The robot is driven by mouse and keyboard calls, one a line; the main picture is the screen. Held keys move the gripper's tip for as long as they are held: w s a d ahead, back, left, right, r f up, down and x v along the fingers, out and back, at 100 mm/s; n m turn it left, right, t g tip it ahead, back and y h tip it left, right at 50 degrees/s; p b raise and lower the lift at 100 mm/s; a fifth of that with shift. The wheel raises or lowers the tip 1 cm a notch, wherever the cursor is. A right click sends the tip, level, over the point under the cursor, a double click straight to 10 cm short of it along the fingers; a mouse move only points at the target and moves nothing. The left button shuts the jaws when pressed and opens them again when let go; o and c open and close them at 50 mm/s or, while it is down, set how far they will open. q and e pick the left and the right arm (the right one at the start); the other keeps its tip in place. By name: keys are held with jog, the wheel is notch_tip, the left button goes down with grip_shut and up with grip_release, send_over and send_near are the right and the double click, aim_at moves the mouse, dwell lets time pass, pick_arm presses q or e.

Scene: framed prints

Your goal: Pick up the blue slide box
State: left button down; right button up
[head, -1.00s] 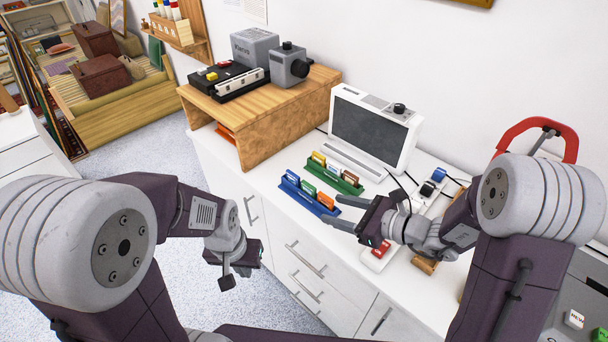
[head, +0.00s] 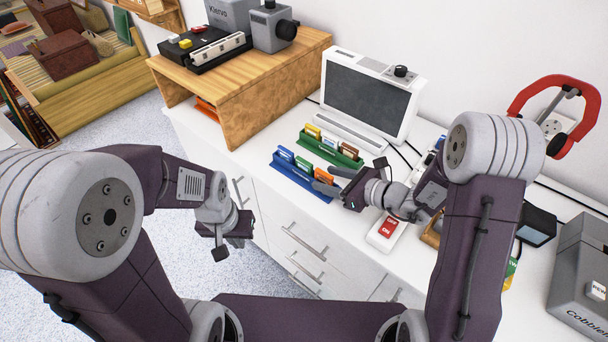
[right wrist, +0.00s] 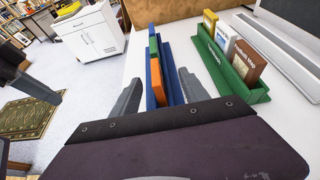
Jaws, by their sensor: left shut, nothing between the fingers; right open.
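The blue slide box (head: 296,182) is a long, narrow blue tray on the white counter, holding upright blue, green and orange pieces. In the right wrist view its blue side (right wrist: 174,85) shows between my right gripper's fingers, its near end hidden by the gripper. My right gripper (head: 325,180) is open at the box's right end; its two grey fingers (right wrist: 158,92) lie on either side of the box without being closed on it. I cannot tell whether they touch it. My left gripper (head: 221,250) is shut and empty, in front of the drawers.
A green slide box (head: 331,150) stands just behind the blue one, close to the right finger. Behind it is a white screen device (head: 368,95).

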aim_at(304, 173)
jog(key=x, duration=0.5)
jog(key=shift+a+f+b, duration=0.15)
jog(key=shift+b, duration=0.2)
grip_shut()
